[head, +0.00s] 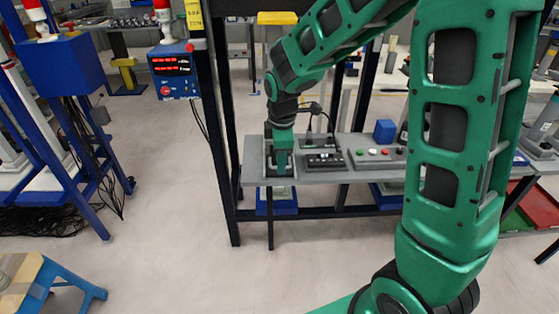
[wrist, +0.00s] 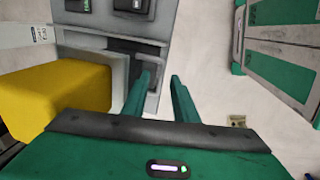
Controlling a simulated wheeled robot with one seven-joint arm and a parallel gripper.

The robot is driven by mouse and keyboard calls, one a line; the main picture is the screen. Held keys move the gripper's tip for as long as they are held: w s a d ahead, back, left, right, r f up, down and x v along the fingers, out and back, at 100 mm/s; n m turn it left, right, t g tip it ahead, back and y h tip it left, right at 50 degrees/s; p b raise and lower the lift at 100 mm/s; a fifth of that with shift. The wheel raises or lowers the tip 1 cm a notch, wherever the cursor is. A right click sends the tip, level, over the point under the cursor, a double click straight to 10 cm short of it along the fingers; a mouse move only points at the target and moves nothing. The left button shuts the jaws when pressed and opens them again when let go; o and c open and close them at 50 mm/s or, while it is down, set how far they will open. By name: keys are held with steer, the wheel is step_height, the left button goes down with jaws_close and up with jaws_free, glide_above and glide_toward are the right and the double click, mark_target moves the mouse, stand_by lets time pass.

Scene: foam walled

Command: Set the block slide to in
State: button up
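What looks like the block slide is a dark, framed unit set in the left end of the grey bench. It shows in the wrist view (wrist: 128,66) with a grey block in its recess. In the head view it is mostly hidden by my gripper (head: 282,170), which points down at it. In the wrist view my gripper's two green fingers (wrist: 161,78) stand apart with a gap between them. The left finger overlaps the right edge of the unit; I cannot tell if it touches. I see nothing held. The slide's exact position cannot be told.
The grey bench (head: 320,176) carries a black switch box (head: 325,160) and a panel with coloured buttons (head: 376,154) to the right. A dark post (head: 222,130) stands left of the bench. A yellow block-like thing (wrist: 60,95) is near in the wrist view. The floor in front is clear.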

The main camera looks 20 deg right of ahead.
jaws_close()
stand_by(1.5)
